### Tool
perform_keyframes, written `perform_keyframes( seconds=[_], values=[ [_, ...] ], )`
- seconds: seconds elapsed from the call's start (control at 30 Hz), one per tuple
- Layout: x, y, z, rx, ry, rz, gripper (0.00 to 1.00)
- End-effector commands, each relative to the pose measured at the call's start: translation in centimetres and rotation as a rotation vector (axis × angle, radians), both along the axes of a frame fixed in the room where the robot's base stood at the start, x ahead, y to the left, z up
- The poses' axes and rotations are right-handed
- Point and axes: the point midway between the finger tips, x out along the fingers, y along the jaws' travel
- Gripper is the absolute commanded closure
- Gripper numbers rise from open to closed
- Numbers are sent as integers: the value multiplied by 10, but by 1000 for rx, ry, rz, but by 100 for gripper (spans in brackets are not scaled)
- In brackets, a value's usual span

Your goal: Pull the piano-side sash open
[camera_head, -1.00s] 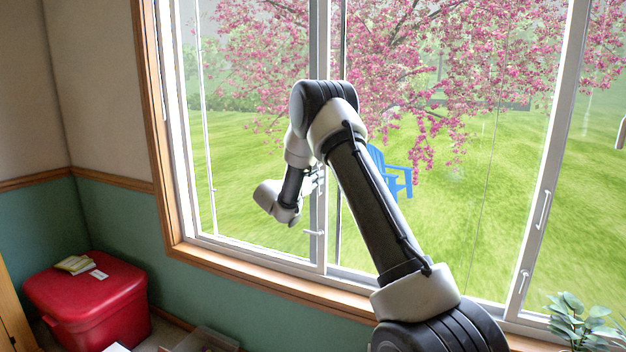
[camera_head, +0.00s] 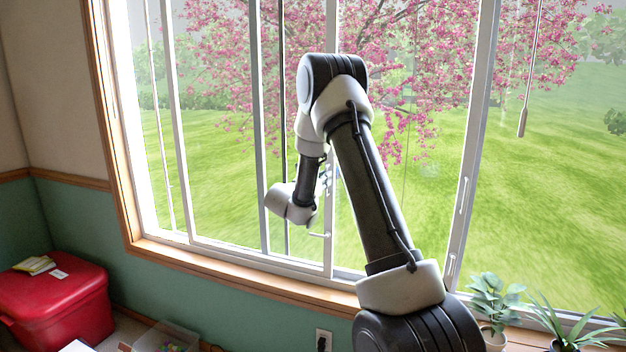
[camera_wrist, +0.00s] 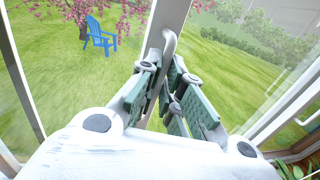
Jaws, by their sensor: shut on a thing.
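The piano-side sash is the left sliding sash; its left stile (camera_head: 178,140) stands to the right of the wooden window frame, with a gap between. Its right stile (camera_head: 329,232) is behind my arm. In the wrist view, a pale curved pull handle (camera_wrist: 168,46) on the stile runs between the green-padded fingers of my gripper (camera_wrist: 172,88). The gripper is shut on it. In the head view my gripper (camera_head: 326,176) is small beside that stile, and my wrist partly hides it. A small latch lever (camera_head: 319,235) sits lower on the stile.
A fixed stile (camera_head: 260,150) stands left of my wrist. The other sash's pull handle (camera_head: 464,195) is at the right. Potted plants (camera_head: 494,300) stand by the sill at lower right. A red box (camera_head: 55,305) and a clear bin (camera_head: 168,338) are at lower left.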

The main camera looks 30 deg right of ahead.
Motion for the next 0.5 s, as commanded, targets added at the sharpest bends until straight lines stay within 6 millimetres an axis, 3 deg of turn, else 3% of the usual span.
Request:
perform_keyframes(
  seconds=[0.5],
  values=[
    [-8,-6,-1,0,1,-1,100]
  ],
)
